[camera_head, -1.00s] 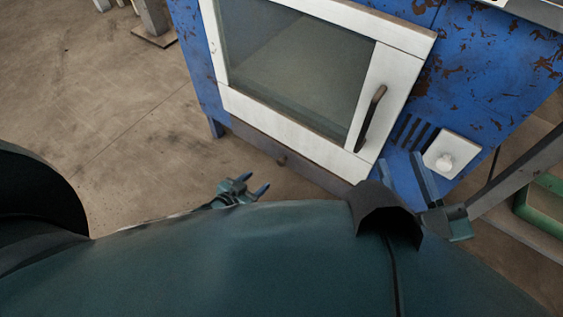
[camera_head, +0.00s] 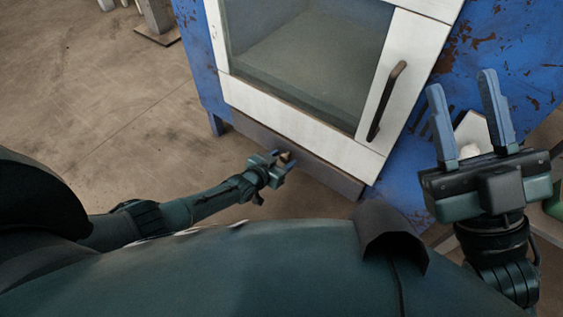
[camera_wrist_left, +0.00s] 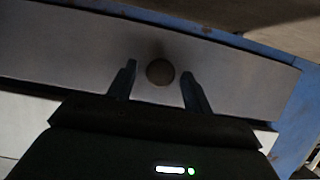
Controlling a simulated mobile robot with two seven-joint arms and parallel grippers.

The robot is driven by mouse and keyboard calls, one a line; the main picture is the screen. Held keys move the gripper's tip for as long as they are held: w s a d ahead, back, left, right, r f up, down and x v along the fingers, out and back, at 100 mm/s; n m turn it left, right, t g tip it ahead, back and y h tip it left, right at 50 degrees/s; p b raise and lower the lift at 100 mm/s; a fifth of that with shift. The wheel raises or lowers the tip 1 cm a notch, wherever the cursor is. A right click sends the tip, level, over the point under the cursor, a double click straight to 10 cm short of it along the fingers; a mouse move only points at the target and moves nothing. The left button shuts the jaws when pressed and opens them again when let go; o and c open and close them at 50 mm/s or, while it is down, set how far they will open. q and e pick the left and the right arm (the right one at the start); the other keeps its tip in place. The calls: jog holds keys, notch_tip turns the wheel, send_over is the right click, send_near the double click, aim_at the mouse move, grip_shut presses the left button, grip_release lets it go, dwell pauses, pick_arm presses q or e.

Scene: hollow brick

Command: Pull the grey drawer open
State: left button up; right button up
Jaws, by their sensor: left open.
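The grey drawer (camera_head: 325,174) is the low panel under the white-framed oven door, and it looks shut. Its round knob (camera_wrist_left: 160,71) shows in the left wrist view, between the two fingers of my left gripper (camera_wrist_left: 158,85). In the head view my left gripper (camera_head: 281,164) is at the drawer front, with the small brown knob (camera_head: 285,156) at its fingertips. The left fingers are open, one on each side of the knob, with gaps to it. My right gripper (camera_head: 470,115) is open and raised at the right, its fingers pointing up the picture.
The white oven door (camera_head: 290,129) with a glass pane and dark handle (camera_head: 386,101) is above the drawer. The blue, rust-chipped cabinet (camera_head: 514,50) surrounds it.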

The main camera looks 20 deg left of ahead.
pick_arm(q)
jog(key=shift+c, duration=0.4)
grip_shut()
